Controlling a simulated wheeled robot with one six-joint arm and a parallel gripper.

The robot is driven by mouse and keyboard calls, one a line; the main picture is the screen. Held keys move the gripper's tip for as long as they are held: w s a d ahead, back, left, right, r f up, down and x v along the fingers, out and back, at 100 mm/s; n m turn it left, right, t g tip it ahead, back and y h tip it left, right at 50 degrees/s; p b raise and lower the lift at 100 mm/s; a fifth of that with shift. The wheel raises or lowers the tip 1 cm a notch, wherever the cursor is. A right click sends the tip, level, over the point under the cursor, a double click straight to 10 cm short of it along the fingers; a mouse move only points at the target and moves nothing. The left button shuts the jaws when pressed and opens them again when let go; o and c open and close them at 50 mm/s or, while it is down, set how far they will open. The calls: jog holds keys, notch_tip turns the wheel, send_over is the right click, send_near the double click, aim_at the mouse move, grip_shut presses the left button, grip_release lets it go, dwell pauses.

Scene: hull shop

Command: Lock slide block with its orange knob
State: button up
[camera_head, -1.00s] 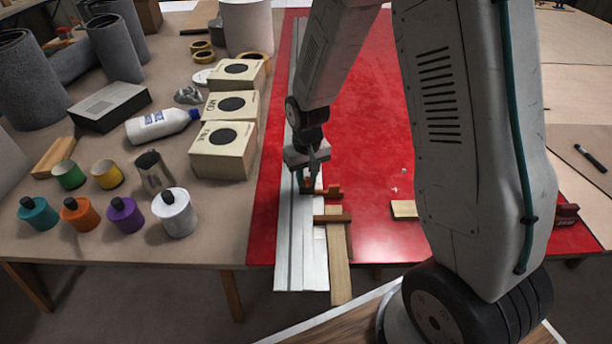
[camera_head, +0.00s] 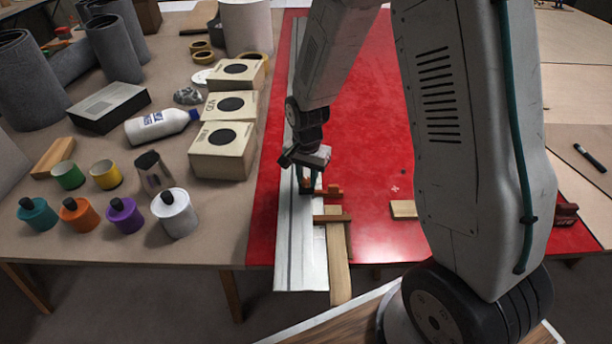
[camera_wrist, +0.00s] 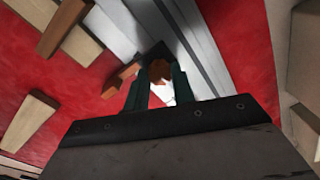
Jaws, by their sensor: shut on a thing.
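The silver rail (camera_head: 299,245) runs lengthwise along the left part of the red table top. My gripper (camera_head: 307,186) is over the rail, pointing down. In the wrist view my gripper's dark green fingers (camera_wrist: 160,92) are closed around the orange-brown knob (camera_wrist: 159,70). The slide block (camera_head: 331,191) shows as an orange-brown piece sticking out to the right of the fingers; it also shows in the wrist view (camera_wrist: 122,76). The rest of the block is hidden by the fingers. I cannot tell from the frames whether the knob is tight.
A wooden strip (camera_head: 338,262) with a brown crosspiece (camera_head: 333,218) lies beside the rail's near end. A small wood block (camera_head: 403,209) lies on the red top (camera_head: 370,235). Several boxes (camera_head: 223,150) stand left of the rail, with paint pots farther left.

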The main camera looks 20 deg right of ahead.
aim_at(307, 179)
jog(key=shift+m, duration=0.5)
jog(key=o, duration=1)
notch_tip(307, 179, up, 8)
jog(key=shift+f, duration=0.1)
